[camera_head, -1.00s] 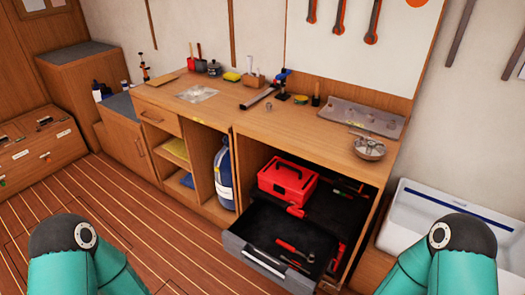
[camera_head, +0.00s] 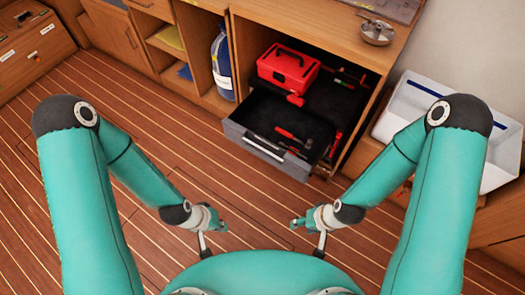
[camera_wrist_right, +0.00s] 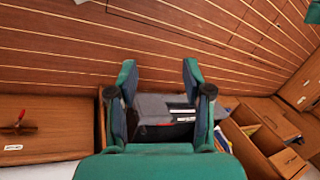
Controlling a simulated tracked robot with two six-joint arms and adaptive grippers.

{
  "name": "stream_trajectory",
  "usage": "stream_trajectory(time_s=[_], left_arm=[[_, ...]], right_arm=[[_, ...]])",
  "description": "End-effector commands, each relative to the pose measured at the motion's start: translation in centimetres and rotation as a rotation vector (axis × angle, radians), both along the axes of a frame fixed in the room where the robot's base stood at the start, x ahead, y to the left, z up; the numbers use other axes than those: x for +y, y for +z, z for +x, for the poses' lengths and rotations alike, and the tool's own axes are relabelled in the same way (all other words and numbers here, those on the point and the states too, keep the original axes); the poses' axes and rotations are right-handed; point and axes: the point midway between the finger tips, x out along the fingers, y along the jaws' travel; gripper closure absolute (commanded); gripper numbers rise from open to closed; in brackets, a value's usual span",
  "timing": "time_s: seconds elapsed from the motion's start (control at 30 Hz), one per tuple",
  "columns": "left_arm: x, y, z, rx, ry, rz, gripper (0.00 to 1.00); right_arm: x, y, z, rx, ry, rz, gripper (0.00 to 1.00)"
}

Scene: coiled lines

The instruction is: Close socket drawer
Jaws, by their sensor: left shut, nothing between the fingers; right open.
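The socket drawer (camera_head: 268,147) is a dark grey drawer pulled out from the bottom of the wooden workbench, with a light handle bar on its front. Red-handled tools lie in it. In the right wrist view the grey drawer (camera_wrist_right: 165,110) shows beyond and between my fingers, apart from them. My left gripper (camera_head: 222,226) is shut and empty, low in front of the drawer, to its left. My right gripper (camera_head: 297,223) is open and empty, in front of the drawer; in its wrist view its two teal fingers (camera_wrist_right: 160,88) stand apart.
A red toolbox (camera_head: 287,70) sits in the dark bay above the drawer. A blue bottle (camera_head: 221,65) stands in the cubby to the left. A white basin (camera_head: 455,135) stands at the right. The striped wooden floor (camera_head: 150,110) before the drawer is clear.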

Motion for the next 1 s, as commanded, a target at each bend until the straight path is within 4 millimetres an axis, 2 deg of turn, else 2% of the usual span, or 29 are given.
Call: stream_trajectory(time_s=[0.03,0.17,0.27,0.4,0.5,0.57,0.67,0.8,1.0], left_arm=[[0.0,0.0,0.0,0.000,0.000,0.000,1.00],[0.0,0.0,0.0,0.000,0.000,0.000,1.00],[0.0,0.0,0.0,0.000,0.000,0.000,1.00],[0.0,0.0,0.0,0.000,0.000,0.000,1.00],[0.0,-0.2,0.0,0.000,0.000,0.000,1.00],[0.0,-1.2,0.0,-0.001,0.000,0.000,1.00],[0.0,-4.0,0.0,0.000,0.000,0.000,1.00],[0.0,-9.2,0.0,0.001,0.000,0.000,1.00],[0.0,-16.6,0.0,0.000,0.000,0.000,1.00]], right_arm=[[0.0,0.0,0.0,-0.001,0.002,0.000,0.59],[0.0,0.1,-0.2,-0.014,0.059,-0.002,0.81],[0.3,0.1,-1.4,-0.006,0.204,0.009,0.98],[0.6,0.3,-2.8,-0.021,0.574,0.062,1.00],[0.1,0.2,-2.3,-0.069,0.887,0.103,1.00],[-0.4,-0.4,-1.5,-0.107,1.087,0.119,1.00],[-1.5,-2.1,0.9,-0.176,1.440,0.128,1.00],[-3.4,-4.4,6.0,-0.238,1.937,0.090,1.00],[-4.7,-5.3,13.6,-0.223,2.430,-0.050,1.00]])
